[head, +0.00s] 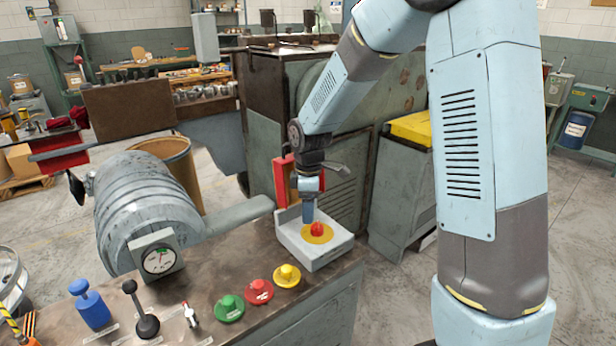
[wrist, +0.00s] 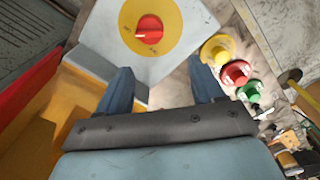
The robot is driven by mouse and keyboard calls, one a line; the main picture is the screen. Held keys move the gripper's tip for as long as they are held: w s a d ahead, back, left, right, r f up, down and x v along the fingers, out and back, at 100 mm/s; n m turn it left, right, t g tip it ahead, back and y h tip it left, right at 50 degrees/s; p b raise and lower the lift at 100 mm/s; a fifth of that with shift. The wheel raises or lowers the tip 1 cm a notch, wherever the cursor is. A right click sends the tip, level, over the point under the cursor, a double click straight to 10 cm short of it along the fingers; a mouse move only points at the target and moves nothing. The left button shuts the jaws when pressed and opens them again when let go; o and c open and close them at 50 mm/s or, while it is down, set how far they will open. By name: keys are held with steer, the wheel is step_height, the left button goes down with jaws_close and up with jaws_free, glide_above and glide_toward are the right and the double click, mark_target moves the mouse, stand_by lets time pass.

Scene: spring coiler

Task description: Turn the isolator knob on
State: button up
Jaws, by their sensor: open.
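The isolator knob (head: 317,229) is a red rotary knob on a round yellow plate, on top of a light grey box (head: 325,258) at the bench's right end. In the wrist view the knob (wrist: 149,29) sits on its yellow disc near the top, with a pale pointer mark toward its lower left. My gripper (head: 308,216) points down just behind and left of the knob in the head view. In the wrist view its two blue fingers (wrist: 160,85) are apart with nothing between them. The knob lies beyond the fingertips, and I see no contact.
Yellow (head: 287,275), red (head: 259,291) and green (head: 230,308) buttons stand left of the box. A toggle switch (head: 190,314), black lever (head: 146,322), blue handle (head: 93,305) and dial gauge (head: 158,260) are further left. A red post (head: 284,182) stands behind the box.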

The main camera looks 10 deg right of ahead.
step_height(320, 180, up, 9)
stand_by(1.3)
steer(key=shift+r, duration=0.15)
stand_by(0.3)
step_height(320, 180, up, 14)
steer(key=shift+f, duration=0.2)
stand_by(0.4)
steer(key=s+d+m+t, duration=0.2)
steer(key=s+d+m, duration=0.6)
steer(key=s, duration=0.4)
steer(key=s+d+m+t, duration=0.3)
steer(key=s+d+m, duration=0.5)
steer(key=s, duration=0.5)
steer(key=shift+s+d+f+m+t, duration=0.2)
steer(key=shift+d+f+m+t, duration=0.1)
steer(key=shift+f+m, duration=0.1)
